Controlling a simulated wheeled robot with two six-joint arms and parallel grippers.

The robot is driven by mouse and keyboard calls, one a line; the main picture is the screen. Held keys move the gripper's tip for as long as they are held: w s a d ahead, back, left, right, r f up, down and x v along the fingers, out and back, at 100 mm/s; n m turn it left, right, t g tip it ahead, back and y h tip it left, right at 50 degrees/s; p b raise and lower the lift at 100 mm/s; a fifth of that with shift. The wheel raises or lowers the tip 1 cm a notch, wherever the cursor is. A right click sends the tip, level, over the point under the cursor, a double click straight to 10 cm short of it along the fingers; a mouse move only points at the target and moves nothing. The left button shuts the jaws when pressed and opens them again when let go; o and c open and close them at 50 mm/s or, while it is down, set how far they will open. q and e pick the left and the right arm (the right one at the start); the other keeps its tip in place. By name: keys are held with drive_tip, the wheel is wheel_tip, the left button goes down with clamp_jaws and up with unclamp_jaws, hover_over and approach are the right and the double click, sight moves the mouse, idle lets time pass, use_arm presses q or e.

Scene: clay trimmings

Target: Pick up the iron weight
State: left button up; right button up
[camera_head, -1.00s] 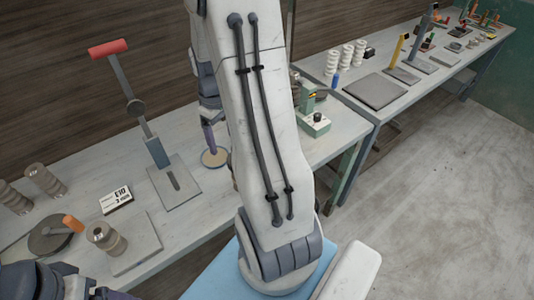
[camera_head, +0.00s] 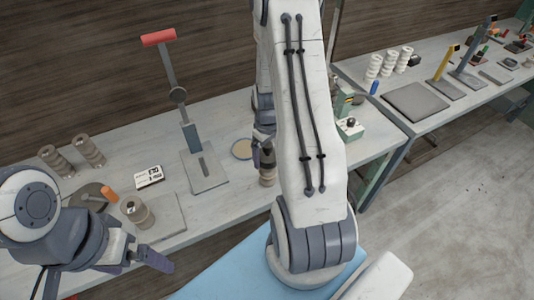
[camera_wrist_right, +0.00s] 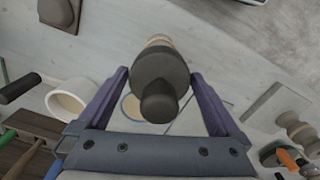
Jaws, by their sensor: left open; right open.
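A dark, round weight with a knob, apparently the iron weight (camera_wrist_right: 160,75), is between the spread fingers of my right gripper (camera_wrist_right: 160,85) in the right wrist view. A beige ribbed clay piece (camera_wrist_right: 158,40) shows partly behind it. I cannot tell whether the fingers touch the weight. In the head view my right gripper (camera_head: 265,150) is at the bench, just above a beige ribbed piece (camera_head: 267,178), mostly behind my arm. My left gripper (camera_head: 130,275) is open and empty at lower left, in front of the bench.
A lever press with a red handle (camera_head: 158,38) stands on the bench (camera_head: 125,145). Ribbed spools (camera_head: 88,152), a small sign (camera_head: 149,176), a grey plate (camera_head: 170,222) and a round pale disc (camera_head: 242,149) are nearby. A second bench (camera_head: 350,70) stands to the right.

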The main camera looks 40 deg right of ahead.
drive_tip(key=shift+f, duration=0.15)
drive_tip(key=c, duration=1.4)
drive_tip(key=shift+d, duration=0.1)
clamp_jaws()
